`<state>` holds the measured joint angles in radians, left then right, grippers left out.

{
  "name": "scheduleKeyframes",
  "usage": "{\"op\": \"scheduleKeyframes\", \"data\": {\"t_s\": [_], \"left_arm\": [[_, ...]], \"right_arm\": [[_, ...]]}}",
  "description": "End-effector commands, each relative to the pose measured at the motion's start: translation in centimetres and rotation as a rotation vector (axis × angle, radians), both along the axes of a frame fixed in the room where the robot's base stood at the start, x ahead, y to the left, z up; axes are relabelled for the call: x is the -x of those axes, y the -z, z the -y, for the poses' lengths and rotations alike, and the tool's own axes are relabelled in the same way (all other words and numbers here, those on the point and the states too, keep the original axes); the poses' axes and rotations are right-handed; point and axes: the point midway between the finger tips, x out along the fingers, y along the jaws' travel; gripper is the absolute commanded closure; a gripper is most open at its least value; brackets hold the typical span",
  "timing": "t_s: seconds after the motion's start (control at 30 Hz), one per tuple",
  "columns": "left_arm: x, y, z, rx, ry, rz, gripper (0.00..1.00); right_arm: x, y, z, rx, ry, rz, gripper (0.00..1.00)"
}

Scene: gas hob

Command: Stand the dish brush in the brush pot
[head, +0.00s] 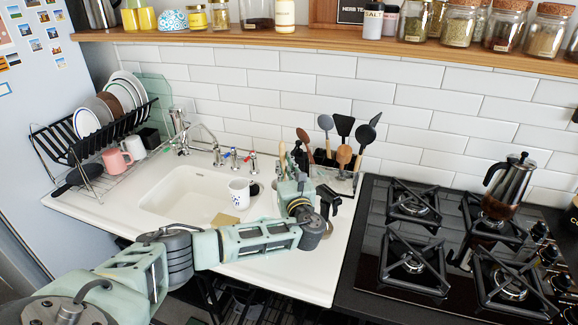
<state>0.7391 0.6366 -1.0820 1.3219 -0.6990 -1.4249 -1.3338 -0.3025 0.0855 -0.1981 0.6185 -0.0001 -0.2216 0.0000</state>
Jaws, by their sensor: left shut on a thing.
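My left gripper (330,205) is over the counter to the right of the sink, its dark fingers pointing down and partly hidden by my wrist. It is shut on what looks like the dish brush (327,231), of which only a small brownish round part shows below the fingers. The rest of the brush is hidden. A small black pot (150,138) stands at the right end of the dish rack and may be the brush pot; I cannot be sure. My right gripper is not in view.
Behind my left gripper stands a holder (346,184) with several spoons and spatulas. A pink mug (115,161) is by the dish rack (62,143). The gas hob (420,240) with a moka pot (508,184) is at right.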

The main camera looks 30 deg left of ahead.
Motion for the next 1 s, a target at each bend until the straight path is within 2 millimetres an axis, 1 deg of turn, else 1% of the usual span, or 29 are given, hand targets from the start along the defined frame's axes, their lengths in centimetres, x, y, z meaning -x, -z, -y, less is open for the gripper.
{"op": "scheduleKeyframes", "data": {"t_s": [0.17,0.2,0.4,0.77,0.87,1.0], "left_arm": [[0.0,0.0,0.0,0.0,0.0,0.0,1.0],[0.0,0.0,0.0,0.0,0.0,0.0,0.83],[0.0,0.0,0.0,0.0,0.0,0.0,0.66],[0.2,0.0,0.3,0.001,0.001,-0.001,0.65],[0.9,0.1,1.1,0.001,0.003,0.0,0.65],[2.7,0.4,3.0,0.003,0.004,-0.002,0.65]], "right_arm": [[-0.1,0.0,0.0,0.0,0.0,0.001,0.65],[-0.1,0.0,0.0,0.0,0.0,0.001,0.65],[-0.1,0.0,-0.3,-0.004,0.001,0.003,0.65],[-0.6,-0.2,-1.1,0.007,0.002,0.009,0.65],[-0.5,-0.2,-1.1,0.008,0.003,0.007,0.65],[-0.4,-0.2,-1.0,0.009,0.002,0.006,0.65]]}}
